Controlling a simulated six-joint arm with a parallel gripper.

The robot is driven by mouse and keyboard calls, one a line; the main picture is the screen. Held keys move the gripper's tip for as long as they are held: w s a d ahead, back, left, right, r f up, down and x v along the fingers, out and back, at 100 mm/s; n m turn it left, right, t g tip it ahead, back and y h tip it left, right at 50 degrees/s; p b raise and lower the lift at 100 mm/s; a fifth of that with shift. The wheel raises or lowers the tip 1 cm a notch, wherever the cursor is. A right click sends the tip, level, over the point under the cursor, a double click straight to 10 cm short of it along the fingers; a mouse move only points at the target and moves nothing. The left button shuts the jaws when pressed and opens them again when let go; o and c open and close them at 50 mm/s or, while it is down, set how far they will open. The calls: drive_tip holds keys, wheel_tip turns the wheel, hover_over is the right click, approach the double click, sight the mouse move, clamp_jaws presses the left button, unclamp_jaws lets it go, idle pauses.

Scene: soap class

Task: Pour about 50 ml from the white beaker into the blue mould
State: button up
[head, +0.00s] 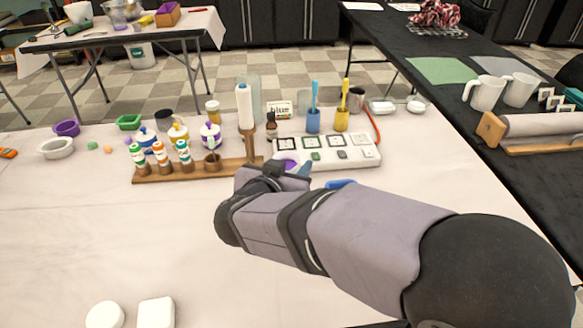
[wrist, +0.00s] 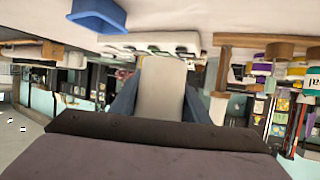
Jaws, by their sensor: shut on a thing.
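My gripper (wrist: 160,105) is shut on the pale, off-white beaker (wrist: 162,88), which sits between its two blue-grey fingers in the wrist view. In the head view my wrist hides the beaker. The wrist view is upside down, with the table at its top, so my wrist is rolled over. The beaker's mouth, its contents and any stream cannot be made out. The blue mould (wrist: 97,15) lies on the table at the top left of the wrist view, apart from the beaker in the picture. In the head view only a blue edge of it (head: 341,184) shows behind my arm.
A wooden rack (head: 190,172) with several bottles stands left of my gripper. A white panel (head: 345,155) with square pads lies behind it, near blue (head: 313,122) and yellow (head: 341,120) cups.

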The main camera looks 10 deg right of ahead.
drive_tip(key=shift+r, duration=0.45)
